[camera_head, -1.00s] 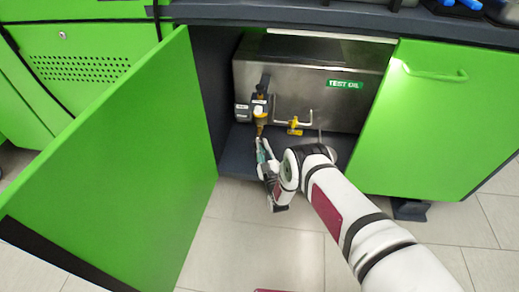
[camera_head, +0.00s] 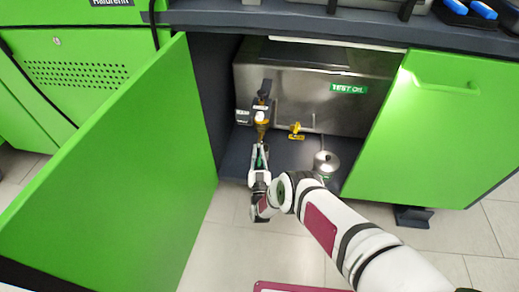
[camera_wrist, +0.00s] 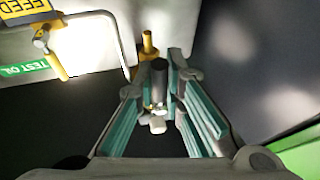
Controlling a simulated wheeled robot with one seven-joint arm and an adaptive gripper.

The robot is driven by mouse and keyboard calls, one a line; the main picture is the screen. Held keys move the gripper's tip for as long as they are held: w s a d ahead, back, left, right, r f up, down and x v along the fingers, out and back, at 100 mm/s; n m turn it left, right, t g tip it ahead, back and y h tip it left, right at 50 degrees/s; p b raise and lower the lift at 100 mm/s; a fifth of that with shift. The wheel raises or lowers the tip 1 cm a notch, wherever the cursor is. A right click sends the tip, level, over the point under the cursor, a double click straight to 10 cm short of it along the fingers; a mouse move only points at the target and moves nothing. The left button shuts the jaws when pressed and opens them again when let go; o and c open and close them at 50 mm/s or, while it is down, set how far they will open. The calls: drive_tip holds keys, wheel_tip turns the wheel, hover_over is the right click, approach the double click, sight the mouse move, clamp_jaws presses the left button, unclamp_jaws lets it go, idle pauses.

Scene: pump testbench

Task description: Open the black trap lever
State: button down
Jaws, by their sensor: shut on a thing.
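My gripper (camera_head: 260,150) reaches into the open cabinet from below, just under a brass-coloured valve fitting (camera_head: 262,118) at the front left of the steel tank. In the wrist view my gripper's teal-padded fingers (camera_wrist: 160,82) are closed around a short black lever (camera_wrist: 159,72). A pale metal end shows below the lever, between the fingers. A brass stem (camera_wrist: 148,46) stands just beyond it. In the head view the black lever is hidden by the fingers or too small to tell.
The steel tank (camera_head: 300,70) with a green TEST OIL label fills the cabinet back. A yellow-handled valve (camera_head: 296,131) and a round metal container (camera_head: 326,163) are to the right. Open green doors stand at left (camera_head: 110,160) and right (camera_head: 430,130).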

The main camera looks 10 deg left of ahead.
sight(258, 154)
idle(0.3)
drive_tip(key=c, duration=1.7)
unclamp_jaws()
drive_tip(key=shift+o, duration=0.2)
drive_tip(key=shift+s, duration=0.1)
drive_tip(key=v, duration=0.5)
drive_tip(key=shift+f, duration=0.1)
drive_tip(key=shift+v, duration=1.15)
drive_tip(key=shift+s+a, duration=0.1)
